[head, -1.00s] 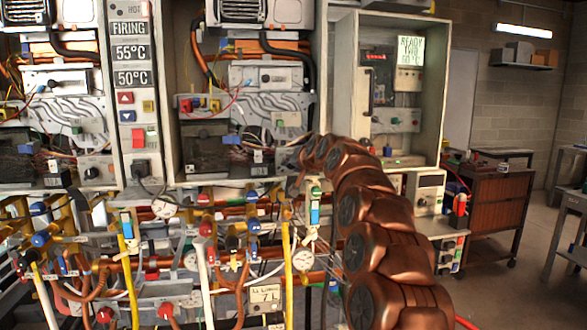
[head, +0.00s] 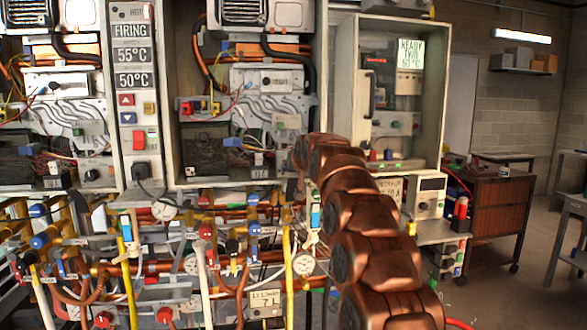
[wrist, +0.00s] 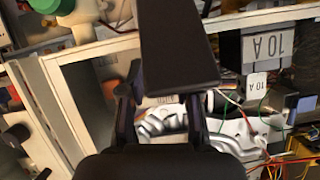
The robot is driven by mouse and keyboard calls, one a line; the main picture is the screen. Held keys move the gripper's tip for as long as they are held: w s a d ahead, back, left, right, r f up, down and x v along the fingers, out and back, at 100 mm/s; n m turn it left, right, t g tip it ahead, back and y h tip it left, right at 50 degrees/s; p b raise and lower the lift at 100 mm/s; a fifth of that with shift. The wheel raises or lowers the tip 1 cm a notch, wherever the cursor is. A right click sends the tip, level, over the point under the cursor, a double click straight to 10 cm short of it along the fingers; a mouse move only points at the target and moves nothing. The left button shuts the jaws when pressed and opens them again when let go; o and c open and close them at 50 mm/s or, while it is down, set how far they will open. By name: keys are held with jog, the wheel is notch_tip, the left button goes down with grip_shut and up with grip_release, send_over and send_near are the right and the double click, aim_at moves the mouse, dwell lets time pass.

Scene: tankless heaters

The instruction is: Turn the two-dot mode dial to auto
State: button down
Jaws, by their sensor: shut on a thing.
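My arm reaches to the lower right corner of the middle heater in the head view. My gripper (wrist: 165,100) shows in the wrist view, its dark fingers closed in around a small thing that they mostly hide. It is at the spot on the middle heater (head: 207,165) that matches where the left heater carries its round black dial (head: 91,174). I take the held thing to be the mode dial. Its dots, pointer and mode marks cannot be read. In the head view my own arm covers the gripper and the dial.
In the wrist view a pale cabinet wall (wrist: 66,90) stands left of the fingers. A grey block marked 10 A (wrist: 270,55) and loose wires (wrist: 265,135) are at right. Pipes and valves crowd below the heaters. An open-fronted cabinet (head: 440,100) stands right. Floor (head: 510,290) is free at far right.

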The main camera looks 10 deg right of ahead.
jog(key=shift+r, duration=0.1)
jog(key=c, duration=1.1)
grip_release()
jog(key=v, duration=1.2)
jog(key=shift+a, duration=0.1)
jog(key=s+a+f+g+p, duration=0.15)
jog(key=s+f+g, duration=0.35)
jog(key=s+f, duration=0.75)
jog(key=s+f+g, duration=0.3)
jog(key=s+f, duration=0.4)
jog(key=s, duration=0.7)
jog(key=s+f+g, duration=0.4)
jog(key=s+f, duration=0.3)
jog(key=s, duration=0.8)
jog(key=s+f+n+g+h+p, duration=0.1)
jog(key=s+f+g, duration=0.2)
jog(key=s+f, duration=0.4)
jog(key=s+d, duration=0.1)
jog(key=s, duration=0.6)
jog(key=shift+s, duration=0.2)
